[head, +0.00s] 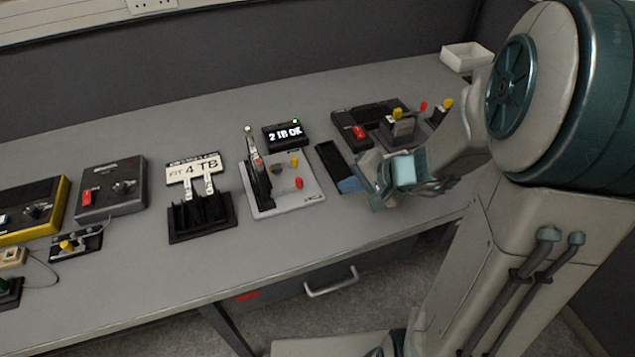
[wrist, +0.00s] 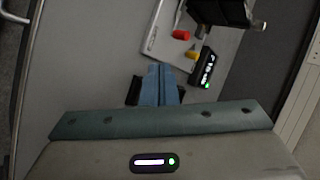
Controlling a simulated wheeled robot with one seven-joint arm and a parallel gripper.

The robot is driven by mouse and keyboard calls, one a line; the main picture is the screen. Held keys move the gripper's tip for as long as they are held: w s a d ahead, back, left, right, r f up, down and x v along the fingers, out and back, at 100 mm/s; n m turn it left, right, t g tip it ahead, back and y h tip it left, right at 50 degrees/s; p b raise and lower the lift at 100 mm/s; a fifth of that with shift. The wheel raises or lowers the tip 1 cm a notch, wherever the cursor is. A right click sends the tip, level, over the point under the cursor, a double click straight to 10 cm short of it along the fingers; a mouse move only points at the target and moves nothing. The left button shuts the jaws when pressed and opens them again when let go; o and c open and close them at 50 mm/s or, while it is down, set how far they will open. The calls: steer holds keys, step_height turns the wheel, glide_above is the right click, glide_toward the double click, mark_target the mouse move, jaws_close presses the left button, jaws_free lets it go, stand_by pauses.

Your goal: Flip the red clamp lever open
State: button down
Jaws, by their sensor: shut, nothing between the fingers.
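A light grey fixture plate (head: 279,204) stands mid-bench, with a black upright arm at its left. A red-tipped lever (head: 299,183) sits on its right part, and a yellow tip (head: 294,162) is behind it. In the wrist view the red lever (wrist: 181,35) and the yellow tip (wrist: 191,52) lie beyond my fingertips. My gripper (head: 350,185) is right of the plate, its blue fingers shut together and empty. The fingers (wrist: 159,68) are apart from the lever. I cannot tell the lever's exact angle.
A display reading "2 TB OK" (head: 284,134) stands behind the plate. A black tray (head: 332,161) lies between the plate and my gripper. A black slotted rack (head: 202,218) is to the left, and a dark device with a red switch (head: 357,133) is at the back right.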

steer(key=x, duration=0.7)
steer(key=shift+f+b, duration=0.15)
steer(key=shift+b, duration=0.2)
steer(key=shift+w+a+p, duration=0.3)
steer(key=shift+w+a, duration=0.35)
steer(key=shift+a, duration=0.25)
steer(key=shift+w+a+p, duration=0.3)
steer(key=shift+w+a, duration=0.4)
steer(key=shift+a, duration=0.2)
steer(key=shift+d, duration=0.4)
steer(key=shift+w+a, duration=0.1)
steer(key=shift+a, duration=0.05)
